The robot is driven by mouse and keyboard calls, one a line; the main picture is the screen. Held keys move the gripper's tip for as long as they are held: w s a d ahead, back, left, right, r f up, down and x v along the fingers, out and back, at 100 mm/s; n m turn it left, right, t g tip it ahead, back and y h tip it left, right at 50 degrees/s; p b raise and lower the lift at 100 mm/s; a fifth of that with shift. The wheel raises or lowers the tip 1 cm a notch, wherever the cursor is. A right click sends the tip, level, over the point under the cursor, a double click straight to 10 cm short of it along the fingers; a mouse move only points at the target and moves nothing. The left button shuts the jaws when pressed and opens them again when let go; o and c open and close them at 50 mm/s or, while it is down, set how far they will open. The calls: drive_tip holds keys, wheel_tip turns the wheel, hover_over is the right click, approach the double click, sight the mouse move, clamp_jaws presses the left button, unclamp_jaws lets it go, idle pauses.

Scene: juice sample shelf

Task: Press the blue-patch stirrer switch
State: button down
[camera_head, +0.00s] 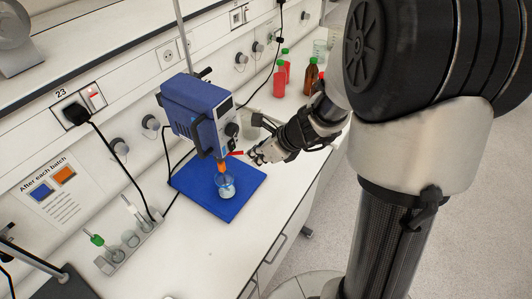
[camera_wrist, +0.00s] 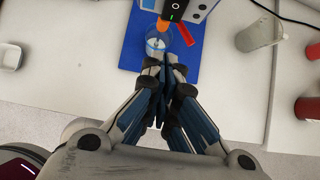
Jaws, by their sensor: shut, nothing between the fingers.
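The blue overhead stirrer (camera_head: 190,108) hangs on a rod above a blue mat (camera_head: 240,187). Its dark front panel carries a knob (camera_head: 231,130). In the wrist view a small green-lit mark (camera_wrist: 174,17) shows on the dark part of the stirrer. An orange piece (camera_head: 221,166) under the stirrer reaches toward a clear beaker (camera_head: 226,190). My gripper (camera_head: 254,157) is shut and empty, right of the stirrer and near a red strip (camera_head: 237,153). The wrist view shows its closed fingers (camera_wrist: 164,68) near the beaker (camera_wrist: 158,43). I cannot tell whether they touch anything.
A wall sign (camera_head: 52,188) has a blue and an orange patch. A wall socket with a red-lit switch (camera_head: 94,96) is at upper left. A rack (camera_head: 126,252) stands front left; several bottles (camera_head: 280,77) stand at the back right. Front bench space is clear.

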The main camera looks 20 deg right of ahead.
sight(232, 145)
drive_tip(key=w+a, duration=0.2)
drive_tip(key=w, duration=0.1)
drive_tip(key=shift+w+a+f+p, duration=0.25)
drive_tip(key=shift+f+p, duration=0.05)
drive_tip(key=shift+f, duration=0.1)
drive_tip(key=shift+w+a+f, duration=0.15)
drive_tip(key=shift+w, duration=0.05)
drive_tip(key=shift+r+p, duration=0.5)
drive_tip(key=shift+r, duration=0.35)
